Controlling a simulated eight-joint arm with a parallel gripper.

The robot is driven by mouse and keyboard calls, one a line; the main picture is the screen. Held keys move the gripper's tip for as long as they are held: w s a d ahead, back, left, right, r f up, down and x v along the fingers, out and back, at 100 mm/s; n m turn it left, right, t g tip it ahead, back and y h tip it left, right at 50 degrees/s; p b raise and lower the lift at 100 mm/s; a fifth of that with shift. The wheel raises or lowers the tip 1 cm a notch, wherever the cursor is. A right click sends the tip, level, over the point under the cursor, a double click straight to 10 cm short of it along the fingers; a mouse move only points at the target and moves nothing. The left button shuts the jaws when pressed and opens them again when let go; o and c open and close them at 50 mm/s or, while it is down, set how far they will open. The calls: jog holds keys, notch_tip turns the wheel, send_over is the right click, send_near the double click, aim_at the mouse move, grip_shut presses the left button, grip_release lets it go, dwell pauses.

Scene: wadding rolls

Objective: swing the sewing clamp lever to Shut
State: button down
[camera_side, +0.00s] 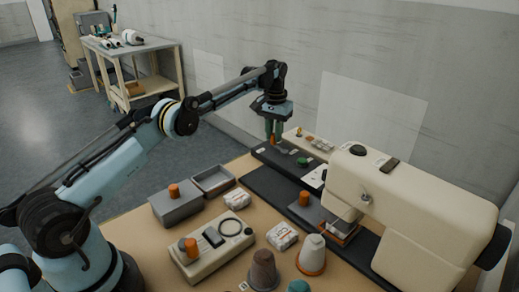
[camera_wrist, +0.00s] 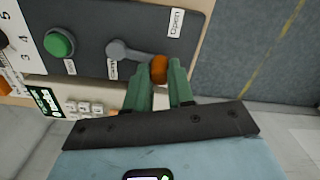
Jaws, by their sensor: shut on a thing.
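The clamp lever (camera_wrist: 136,55) is a short grey arm with a round pivot and an orange knob (camera_wrist: 159,68) at its free end. It sits on a dark control panel. In the wrist view the lever points right and slightly down from its pivot, below the "Open" label (camera_wrist: 176,22). A second small label (camera_wrist: 112,69) lies just below the pivot; its word is hard to read. My gripper (camera_wrist: 161,74) has green fingers closed around the orange knob. In the side view my gripper (camera_side: 273,134) reaches down onto the panel's far end.
A green button (camera_wrist: 58,43) and a numbered dial lie beside the lever. A cream sewing machine (camera_side: 410,210) stands at the right. Grey trays (camera_side: 178,207), a control box (camera_side: 213,250), packets and thread cones crowd the table's front.

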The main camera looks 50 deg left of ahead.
jog(key=c, duration=1)
grip_release()
jog(key=shift+s, duration=0.1)
